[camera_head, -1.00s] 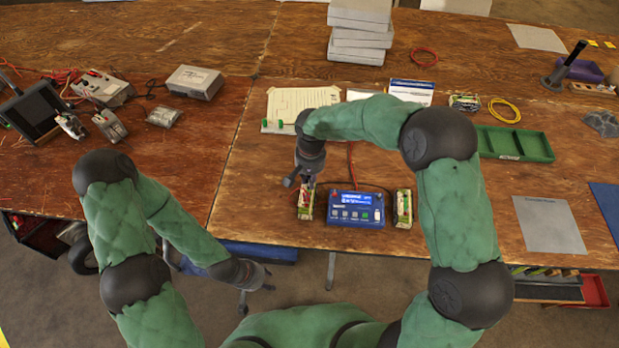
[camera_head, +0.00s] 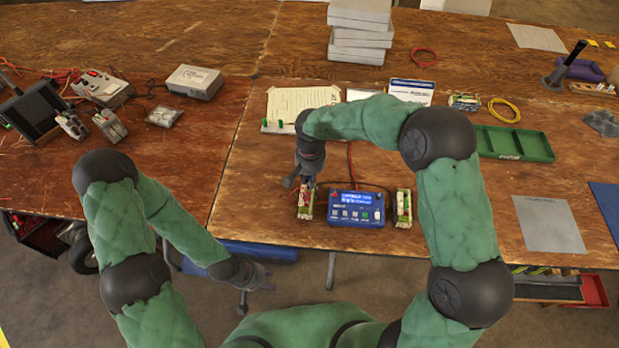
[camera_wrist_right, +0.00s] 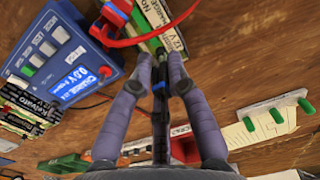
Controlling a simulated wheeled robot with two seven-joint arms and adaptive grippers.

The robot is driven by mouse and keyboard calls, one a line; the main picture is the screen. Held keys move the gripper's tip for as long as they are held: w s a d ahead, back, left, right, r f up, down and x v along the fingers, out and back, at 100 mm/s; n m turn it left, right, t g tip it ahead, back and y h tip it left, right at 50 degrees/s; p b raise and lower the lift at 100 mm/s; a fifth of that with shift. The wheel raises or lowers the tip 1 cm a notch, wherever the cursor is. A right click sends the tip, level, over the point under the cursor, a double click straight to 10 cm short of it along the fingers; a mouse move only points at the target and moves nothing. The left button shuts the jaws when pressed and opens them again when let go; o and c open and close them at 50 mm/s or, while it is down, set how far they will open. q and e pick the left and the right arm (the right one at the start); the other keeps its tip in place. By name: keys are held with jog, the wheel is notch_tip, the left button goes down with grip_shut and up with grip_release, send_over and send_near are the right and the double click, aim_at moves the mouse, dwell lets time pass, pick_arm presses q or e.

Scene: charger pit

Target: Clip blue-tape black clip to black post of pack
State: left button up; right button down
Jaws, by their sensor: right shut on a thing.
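My right gripper (camera_head: 299,183) is over the upper end of the battery pack (camera_head: 306,205) left of the blue charger (camera_head: 356,207). In the right wrist view its fingers (camera_wrist_right: 160,62) are shut on a black clip (camera_wrist_right: 160,112) with a band of blue tape. The pack (camera_wrist_right: 150,18) lies just beyond the fingertips, with a red lead looping across it. The fingers hide the clip's tip, and I cannot tell whether it touches the black post. My left gripper (camera_head: 253,284) is open and empty, below the table's front edge.
A second pack (camera_head: 404,208) lies right of the charger. A paper sheet (camera_head: 300,104) and a strip with green pegs (camera_wrist_right: 265,118) lie behind my right gripper. A green tray (camera_head: 513,143) is at right. Bare wood lies between.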

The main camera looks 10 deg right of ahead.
dwell(0.8)
jog(key=c, duration=1.1)
grip_release()
jog(key=shift+f, duration=0.1)
jog(key=shift+o, duration=0.9)
jog(key=shift+r+p, duration=2.6)
jog(key=shift+r, duration=1.2)
